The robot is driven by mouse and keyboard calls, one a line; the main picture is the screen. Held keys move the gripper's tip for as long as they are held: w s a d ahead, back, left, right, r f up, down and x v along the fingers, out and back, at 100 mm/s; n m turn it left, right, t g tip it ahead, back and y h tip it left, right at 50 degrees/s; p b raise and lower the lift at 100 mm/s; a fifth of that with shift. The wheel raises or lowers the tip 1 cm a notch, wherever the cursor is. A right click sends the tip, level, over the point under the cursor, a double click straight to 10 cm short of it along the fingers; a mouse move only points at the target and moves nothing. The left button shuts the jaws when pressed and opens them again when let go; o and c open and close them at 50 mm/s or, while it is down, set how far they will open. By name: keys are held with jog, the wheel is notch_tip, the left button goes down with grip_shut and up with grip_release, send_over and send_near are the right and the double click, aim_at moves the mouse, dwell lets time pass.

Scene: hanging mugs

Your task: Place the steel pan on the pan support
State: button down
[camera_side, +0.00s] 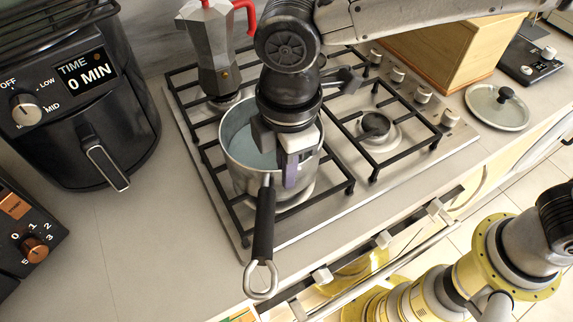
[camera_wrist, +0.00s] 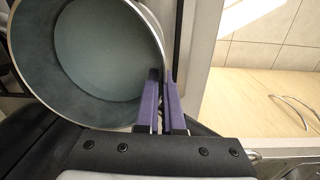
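The steel pan (camera_side: 238,160), a pot with a pale inside and a long black handle (camera_side: 264,220), is over the front-left part of the hob, its handle pointing to the front edge. The black pan support (camera_side: 336,189) is the grate around and beneath it. I cannot tell whether the pan's base touches the grate. My gripper (camera_side: 293,172) is at the pan's right side. In the wrist view, my purple fingers (camera_wrist: 162,98) are close together with the pan's wall (camera_wrist: 95,62) between them, one finger inside and one outside. The far pan wall is partly hidden by my wrist.
A moka pot (camera_side: 212,55) stands on the back-left burner. A black air fryer (camera_side: 80,100) is at the left and a lid (camera_side: 497,108) at the right. A wooden box (camera_side: 465,55) stands behind the hob knobs. The right-hand grate (camera_side: 400,113) is empty.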

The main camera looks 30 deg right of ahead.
jog(key=shift+f, duration=0.1)
jog(key=c, duration=0.6)
grip_release()
jog(key=shift+f, duration=0.2)
jog(key=shift+c, duration=0.2)
jog(key=shift+r, duration=0.1)
notch_tip(320, 180, up, 14)
jog(key=shift+s, duration=0.25)
